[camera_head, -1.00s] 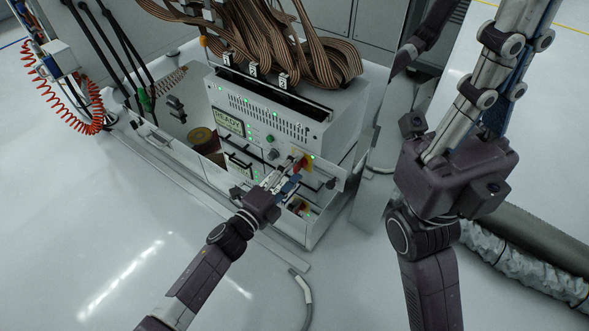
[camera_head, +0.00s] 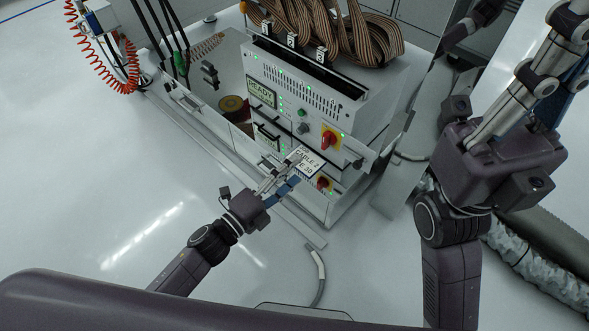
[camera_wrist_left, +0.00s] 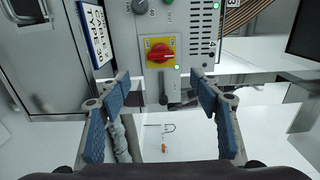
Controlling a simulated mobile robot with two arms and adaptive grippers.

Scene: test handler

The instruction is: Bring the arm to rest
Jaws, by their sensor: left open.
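My left gripper (camera_head: 280,181) is open, in front of the test handler's control box (camera_head: 310,100). In the left wrist view its blue-padded fingers (camera_wrist_left: 162,92) stand wide apart with nothing held between them. A red rotary switch on a yellow plate (camera_head: 330,138) is on the box's front, apart from the fingers; it also shows beyond them in the left wrist view (camera_wrist_left: 160,53).
A lit "READY" display (camera_head: 261,92) and green lights are on the box. Striped ribbon cables (camera_head: 335,35) hang above it. A red coiled hose (camera_head: 100,60) is at the left. A grey cable (camera_head: 319,275) lies on the floor. The white floor at left is clear.

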